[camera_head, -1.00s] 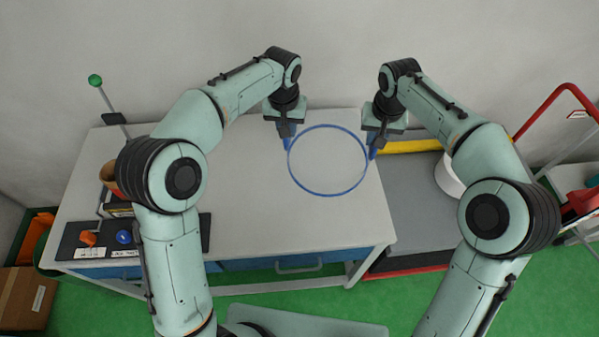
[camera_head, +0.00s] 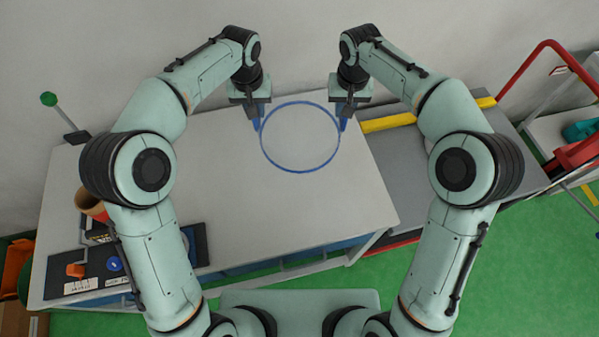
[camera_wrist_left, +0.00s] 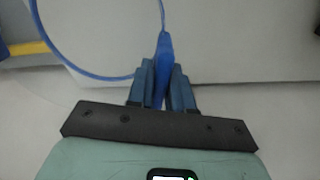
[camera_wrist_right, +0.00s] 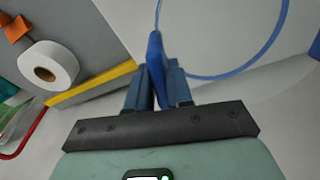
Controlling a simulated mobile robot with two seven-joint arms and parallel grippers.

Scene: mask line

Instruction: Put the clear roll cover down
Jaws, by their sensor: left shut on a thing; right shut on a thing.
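The clear roll cover (camera_head: 300,172) shows as a blue ring-shaped rim with a see-through middle, over the far right part of the white table (camera_head: 240,210). My left gripper (camera_head: 257,118) is shut on a blue tab at the cover's left side; the tab (camera_wrist_left: 164,60) stands between the fingers in the left wrist view. My right gripper (camera_head: 344,118) is shut on the blue tab at the right side, also seen in the right wrist view (camera_wrist_right: 156,65). I cannot tell whether the cover touches the table or hangs above it.
A black tray with an orange piece (camera_head: 75,270) and a blue piece (camera_head: 114,264) lies at the table's left front. A brown roll (camera_head: 90,203) stands behind it. Right of the table is a grey surface with a yellow bar (camera_head: 388,122) and a white roll (camera_wrist_right: 48,66). The table's middle is clear.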

